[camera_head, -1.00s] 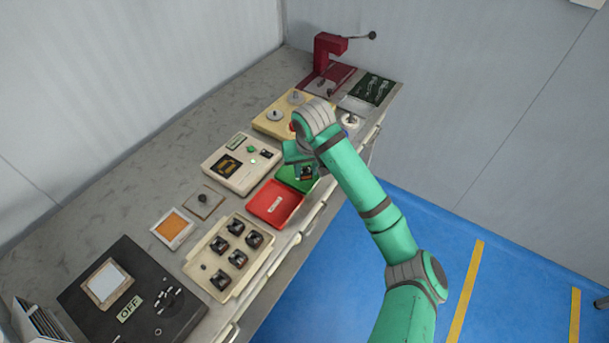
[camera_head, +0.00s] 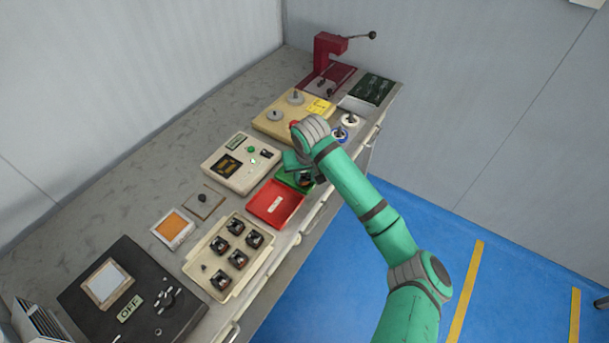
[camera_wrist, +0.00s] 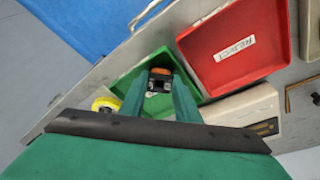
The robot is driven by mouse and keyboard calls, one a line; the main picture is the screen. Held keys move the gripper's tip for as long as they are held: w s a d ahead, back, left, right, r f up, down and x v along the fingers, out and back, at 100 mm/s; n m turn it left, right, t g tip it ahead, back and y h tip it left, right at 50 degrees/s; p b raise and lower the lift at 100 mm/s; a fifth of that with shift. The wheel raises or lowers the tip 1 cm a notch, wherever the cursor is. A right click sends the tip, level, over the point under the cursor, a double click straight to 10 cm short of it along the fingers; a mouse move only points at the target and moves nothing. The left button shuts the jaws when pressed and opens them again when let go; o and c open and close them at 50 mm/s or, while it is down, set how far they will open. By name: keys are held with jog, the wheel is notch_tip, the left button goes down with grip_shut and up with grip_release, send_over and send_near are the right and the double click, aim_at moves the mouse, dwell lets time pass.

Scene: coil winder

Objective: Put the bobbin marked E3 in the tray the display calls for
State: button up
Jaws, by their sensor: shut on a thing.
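My gripper (camera_wrist: 160,88) is shut on a dark bobbin with an orange-brown winding (camera_wrist: 159,73). It holds the bobbin over or inside the green tray (camera_wrist: 126,83); I cannot tell whether the bobbin touches the tray floor. In the head view my gripper (camera_head: 305,180) covers part of the green tray (camera_head: 283,174). The bobbin's marking cannot be read. The red tray (camera_head: 265,213), next to it, is empty and labelled REJECT in the wrist view (camera_wrist: 225,70). The cream unit with a dark display (camera_head: 227,165) stands behind the trays; its text is too small to read.
A cream holder (camera_head: 207,276) with several dark bobbins stands nearer on the bench. A yellow-beige fixture (camera_head: 270,125), white and blue spools (camera_head: 350,120) and a maroon press (camera_head: 327,55) lie beyond. A black control box (camera_head: 130,300) is at the near end.

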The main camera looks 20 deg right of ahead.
jog(key=o, duration=0.9)
jog(key=shift+c, duration=0.2)
jog(key=v, duration=1.2)
jog(key=shift+r, duration=0.2)
jog(key=shift+d, duration=0.1)
